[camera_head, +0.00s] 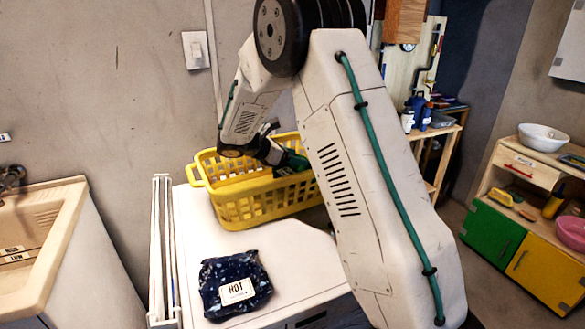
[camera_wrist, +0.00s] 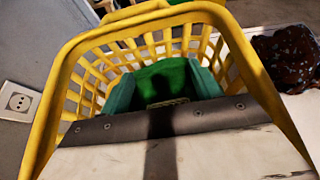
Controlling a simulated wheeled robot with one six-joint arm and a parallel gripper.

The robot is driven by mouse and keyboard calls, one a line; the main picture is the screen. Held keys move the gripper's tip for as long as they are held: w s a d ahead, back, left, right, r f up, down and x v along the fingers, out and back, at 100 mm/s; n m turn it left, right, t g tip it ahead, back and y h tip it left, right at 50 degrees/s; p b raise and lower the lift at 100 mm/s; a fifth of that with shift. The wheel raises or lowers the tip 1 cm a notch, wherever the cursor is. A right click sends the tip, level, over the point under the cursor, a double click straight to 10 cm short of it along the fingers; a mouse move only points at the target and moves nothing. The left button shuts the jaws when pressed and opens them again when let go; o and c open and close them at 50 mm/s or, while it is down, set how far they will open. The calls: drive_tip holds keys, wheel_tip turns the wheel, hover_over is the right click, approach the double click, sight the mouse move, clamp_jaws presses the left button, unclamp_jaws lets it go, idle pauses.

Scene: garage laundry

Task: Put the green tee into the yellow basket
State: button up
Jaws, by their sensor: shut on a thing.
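The yellow basket (camera_head: 255,203) stands on the white machine top against the wall. In the wrist view its rim (camera_wrist: 62,95) surrounds my gripper (camera_wrist: 164,92), whose teal fingers point down into it. The green tee (camera_wrist: 163,75) is between the fingers, and my gripper is shut on it inside the basket's outline. Whether the tee touches the basket floor cannot be told. In the head view my gripper (camera_head: 287,160) reaches over the basket, and only a small green patch shows there; my arm hides part of the basket's right side.
A sink (camera_head: 40,235) is at left. A cabinet with green and yellow doors (camera_head: 490,235) and a white bowl (camera_head: 543,136) stands at right.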

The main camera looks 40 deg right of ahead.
sight(294, 168)
drive_tip(key=shift+f, duration=1.85)
drive_tip(key=shift+f, duration=0.1)
drive_tip(key=o, duration=1.4)
